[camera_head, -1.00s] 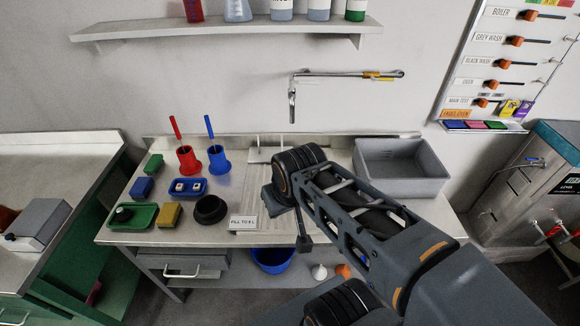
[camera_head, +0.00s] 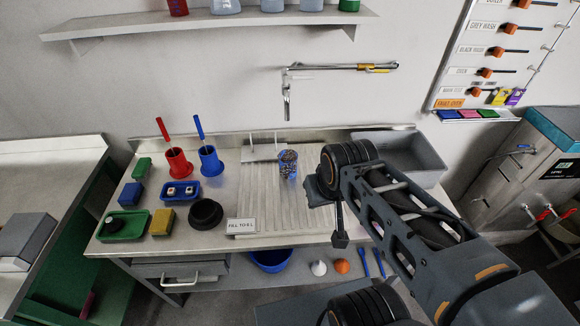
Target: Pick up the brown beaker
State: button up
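A small beaker-like vessel (camera_head: 288,164) stands upright on the ribbed drainboard of the sink bench, below the tap. It looks glassy and bluish with brownish speckled contents; no plainly brown beaker shows. My gripper (camera_head: 331,213) is to the right of the vessel and nearer to me, apart from it in the picture. It is dark and seen side-on, partly hidden by my wrist, so I cannot tell whether its fingers are open. I see nothing held in it.
A grey sink basin (camera_head: 420,165) lies behind my arm. Red (camera_head: 178,163) and blue (camera_head: 211,161) brush holders, a black bowl (camera_head: 206,213), a green tray (camera_head: 125,226) and a small sign (camera_head: 241,226) stand left. A tap (camera_head: 287,104) hangs above the drainboard.

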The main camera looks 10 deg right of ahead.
aim_at(288, 158)
jog(key=k, duration=1.3)
jog(key=u, duration=0.7)
jog(key=i, duration=0.6)
jog(key=u, duration=0.7)
jog(key=i, duration=0.9)
jog(key=z, duration=0.7)
jog(key=i, duration=0.4)
jog(key=z, duration=0.25)
